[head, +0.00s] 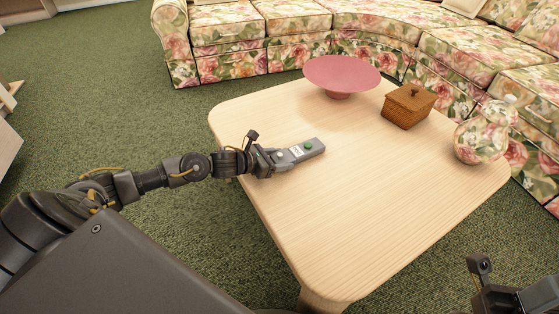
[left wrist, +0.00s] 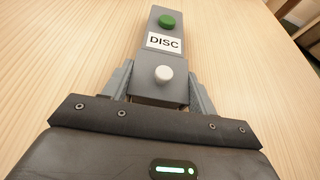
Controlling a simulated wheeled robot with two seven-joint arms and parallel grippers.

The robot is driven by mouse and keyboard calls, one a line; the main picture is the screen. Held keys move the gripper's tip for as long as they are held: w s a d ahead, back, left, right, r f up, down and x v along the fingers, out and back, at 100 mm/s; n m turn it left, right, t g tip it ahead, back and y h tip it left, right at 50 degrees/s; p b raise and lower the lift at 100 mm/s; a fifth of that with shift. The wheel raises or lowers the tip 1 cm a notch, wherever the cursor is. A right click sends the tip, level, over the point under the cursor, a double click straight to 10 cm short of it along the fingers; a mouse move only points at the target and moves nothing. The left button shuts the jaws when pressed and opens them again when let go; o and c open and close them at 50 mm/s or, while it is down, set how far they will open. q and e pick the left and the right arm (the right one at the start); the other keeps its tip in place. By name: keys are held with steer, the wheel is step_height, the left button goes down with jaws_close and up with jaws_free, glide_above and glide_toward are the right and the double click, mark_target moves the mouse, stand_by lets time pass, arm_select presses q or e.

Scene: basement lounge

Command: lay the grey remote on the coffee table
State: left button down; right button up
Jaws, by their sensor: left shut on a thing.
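The grey remote (head: 311,149) has a green button, a white button and a label reading DISC. My left gripper (head: 277,158) is shut on its near end, over the left part of the light wood coffee table (head: 350,215). In the left wrist view the remote (left wrist: 164,45) points away from me between the two fingers of the gripper (left wrist: 163,88), with table wood around it. I cannot tell whether the remote touches the tabletop or is just above it. My right gripper (head: 505,297) is at the bottom right corner, partly cut off; its fingers are not clear.
The table's middle and front are clear. A floral sofa (head: 230,60) curves behind.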

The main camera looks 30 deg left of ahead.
arm_select(q)
steer(key=shift+r, duration=0.1)
steer(key=shift+f, duration=0.2)
steer(key=shift+c, duration=2.2)
jaws_free()
